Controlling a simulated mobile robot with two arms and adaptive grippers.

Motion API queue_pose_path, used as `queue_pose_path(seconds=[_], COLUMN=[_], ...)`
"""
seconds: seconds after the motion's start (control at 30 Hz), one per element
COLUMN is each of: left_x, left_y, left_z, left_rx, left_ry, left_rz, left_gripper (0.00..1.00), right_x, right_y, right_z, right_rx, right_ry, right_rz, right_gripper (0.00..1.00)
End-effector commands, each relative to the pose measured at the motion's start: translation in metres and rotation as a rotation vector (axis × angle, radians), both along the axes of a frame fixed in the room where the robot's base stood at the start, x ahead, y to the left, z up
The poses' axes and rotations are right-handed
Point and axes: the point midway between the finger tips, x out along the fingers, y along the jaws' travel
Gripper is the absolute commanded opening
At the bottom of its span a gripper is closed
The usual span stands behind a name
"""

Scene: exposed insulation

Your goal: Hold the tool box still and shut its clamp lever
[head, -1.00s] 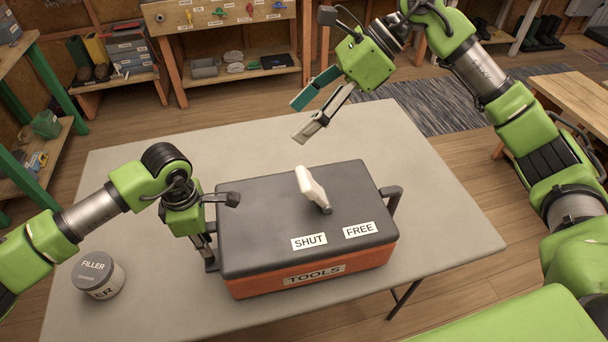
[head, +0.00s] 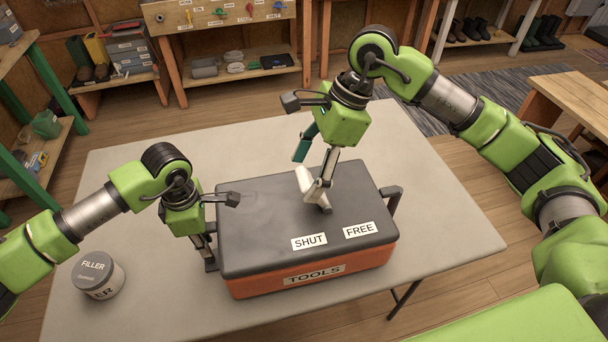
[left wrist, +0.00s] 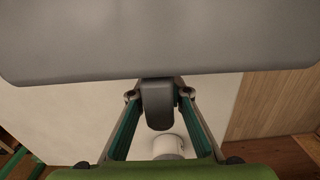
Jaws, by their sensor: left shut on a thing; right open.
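The tool box (head: 255,230) stands on the table, with a dark grey lid and an orange body labelled TOOLS. Its white clamp lever (head: 303,180) sticks up from the lid, behind the SHUT label (head: 309,242) and the FREE label (head: 360,229). My left gripper (head: 211,262) is shut on the box's left handle; the left wrist view shows the handle (left wrist: 157,106) between its fingers. My right gripper (head: 308,174) is open at the lever, pointing down, with one finger partly in front of it. I cannot tell whether it touches the lever.
A filler tin (head: 98,275) stands at the front left of the grey table (head: 140,180). The table is clear behind the box and to its right. Shelves and a workbench (head: 225,20) stand at the back.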

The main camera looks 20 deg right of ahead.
Motion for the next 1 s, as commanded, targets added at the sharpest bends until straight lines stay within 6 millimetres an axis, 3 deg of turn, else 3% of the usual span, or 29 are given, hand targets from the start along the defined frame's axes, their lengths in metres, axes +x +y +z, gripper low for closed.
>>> queue_pose_path(seconds=[0.2, 0.47, 0.7, 1.0], left_x=[0.0008, 0.0008, 0.0007, 0.0006], left_y=[-0.0009, -0.0009, -0.0009, -0.0008], left_z=[0.0011, 0.0011, 0.0010, 0.0010], left_rx=[-0.002, -0.002, -0.002, -0.002], left_ry=[-0.003, -0.003, -0.002, -0.002], left_rz=[-0.001, -0.001, -0.001, -0.001], left_gripper=[0.00, 0.00, 0.00, 0.00], right_x=[-0.0001, 0.0003, 0.0004, 0.0002], right_y=[0.0063, 0.0066, 0.0065, 0.0014], right_z=[-0.0144, -0.0152, -0.0150, -0.0140], right_rx=[0.000, 0.001, 0.001, 0.047], right_ry=[0.001, 0.000, 0.000, 0.002], right_rz=[0.000, 0.000, 0.000, -0.002], right_gripper=[0.67, 0.67, 0.11, 0.11])
